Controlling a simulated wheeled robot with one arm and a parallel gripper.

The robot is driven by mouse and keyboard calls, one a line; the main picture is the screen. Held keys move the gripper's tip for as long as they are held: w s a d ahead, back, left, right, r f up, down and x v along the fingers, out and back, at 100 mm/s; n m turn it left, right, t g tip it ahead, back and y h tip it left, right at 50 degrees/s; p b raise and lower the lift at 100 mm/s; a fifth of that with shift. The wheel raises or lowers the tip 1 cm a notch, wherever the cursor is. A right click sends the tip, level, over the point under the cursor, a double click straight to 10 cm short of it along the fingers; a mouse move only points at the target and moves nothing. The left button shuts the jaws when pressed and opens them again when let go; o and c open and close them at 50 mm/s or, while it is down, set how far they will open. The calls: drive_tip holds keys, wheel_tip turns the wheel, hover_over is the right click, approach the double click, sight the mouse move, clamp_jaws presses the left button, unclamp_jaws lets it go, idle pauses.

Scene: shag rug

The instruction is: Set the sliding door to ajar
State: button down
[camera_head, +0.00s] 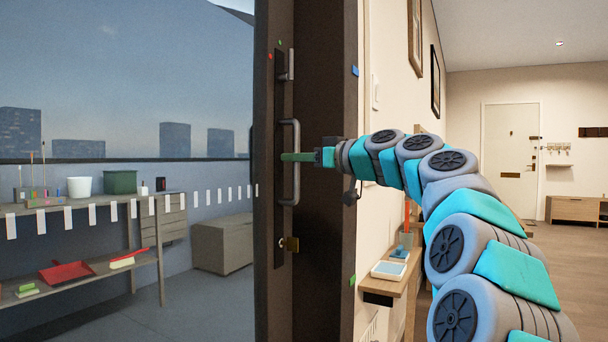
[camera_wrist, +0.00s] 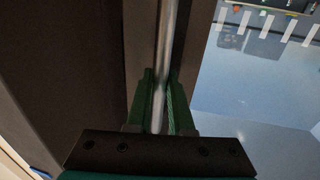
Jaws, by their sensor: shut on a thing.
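The sliding door (camera_head: 268,200) has a dark frame and a large glass pane with white square marks across it. A grey bar handle (camera_head: 294,135) stands upright on the door's dark edge stile. My gripper (camera_head: 290,157) has green fingers and reaches the handle from the right. In the wrist view my gripper (camera_wrist: 160,100) has its two fingers on either side of the metal handle bar (camera_wrist: 167,40), closed on it. The door edge stands close beside the dark jamb (camera_head: 335,80); I cannot tell whether a gap is open between them.
Through the glass, a shelf (camera_head: 110,210) holds bins and a red dustpan (camera_head: 66,271). A small wall shelf (camera_head: 385,285) with a tablet sits below my arm. A lock (camera_head: 290,244) hangs under the handle. A white door (camera_head: 511,150) stands far right.

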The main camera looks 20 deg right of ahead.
drive_tip(key=shift+s+a+r, duration=0.1)
drive_tip(key=shift+s+a, duration=0.55)
drive_tip(key=shift+a, duration=0.1)
drive_tip(key=shift+d, duration=0.2)
drive_tip(key=c, duration=1.1)
unclamp_jaws()
drive_tip(key=shift+d, duration=0.1)
drive_tip(key=shift+c, duration=0.2)
drive_tip(key=o, duration=0.3)
drive_tip(key=shift+w, duration=0.2)
drive_tip(key=shift+o, duration=0.2)
drive_tip(key=shift+w+a, duration=0.2)
drive_tip(key=shift+a, duration=0.1)
drive_tip(key=v, duration=0.7)
drive_tip(key=shift+s+d+b, duration=0.15)
drive_tip(key=shift+s+b, duration=0.25)
drive_tip(key=shift+b, duration=0.05)
